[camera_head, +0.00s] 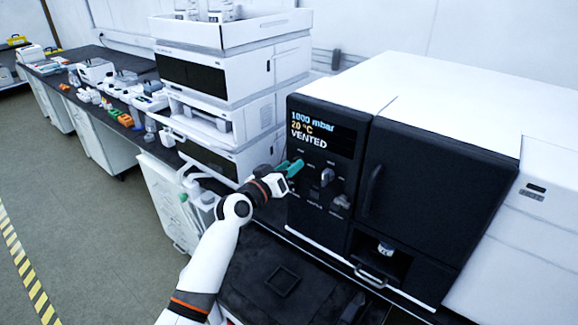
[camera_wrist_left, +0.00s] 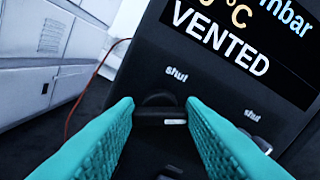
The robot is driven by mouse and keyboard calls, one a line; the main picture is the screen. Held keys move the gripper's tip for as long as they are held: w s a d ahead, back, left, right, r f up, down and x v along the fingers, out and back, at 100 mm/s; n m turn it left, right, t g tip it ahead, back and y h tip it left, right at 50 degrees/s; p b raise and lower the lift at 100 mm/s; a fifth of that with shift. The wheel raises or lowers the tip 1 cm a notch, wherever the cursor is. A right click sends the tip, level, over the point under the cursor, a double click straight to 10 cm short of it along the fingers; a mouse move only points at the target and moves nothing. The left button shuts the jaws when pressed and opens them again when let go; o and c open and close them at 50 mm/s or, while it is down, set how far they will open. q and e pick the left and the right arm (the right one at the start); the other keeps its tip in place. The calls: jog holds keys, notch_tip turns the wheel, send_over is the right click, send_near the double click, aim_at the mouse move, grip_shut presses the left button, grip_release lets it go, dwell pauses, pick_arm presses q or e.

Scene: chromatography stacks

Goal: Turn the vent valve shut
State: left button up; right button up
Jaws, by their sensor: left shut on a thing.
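The black oven-like unit has a display (camera_head: 315,129) reading 1000 mbar, 20 °C and VENTED. In the left wrist view, a dark valve knob (camera_wrist_left: 160,115) sits on the panel under the word "shut". Its bar lies across the picture, with a pale mark near its right end. My left gripper (camera_head: 295,168) is at the panel's left side, with its teal fingers on either side of this knob; it is shut on the knob's bar (camera_wrist_left: 160,118). In the head view the gripper hides this knob. I cannot read which valve it is. My right gripper is not in view.
Right of the gripper are another knob (camera_head: 327,177) and a lower one (camera_head: 342,202). A dark door with a handle (camera_head: 372,187) is farther right. White stacked instruments (camera_head: 232,75) stand to the left. A black surface (camera_head: 290,270) lies below the panel.

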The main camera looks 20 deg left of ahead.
pick_arm(q)
jog(key=n+p, duration=0.2)
jog(key=n, duration=0.4)
jog(key=n+p, duration=0.1)
jog(key=n, duration=0.5)
jog(key=shift+a+f+p, duration=0.15)
jog(key=shift+p, duration=0.25)
jog(key=shift+n, duration=0.3)
jog(key=o, duration=1)
jog(key=shift+b+v, duration=0.75)
jog(key=shift+v, duration=5.2)
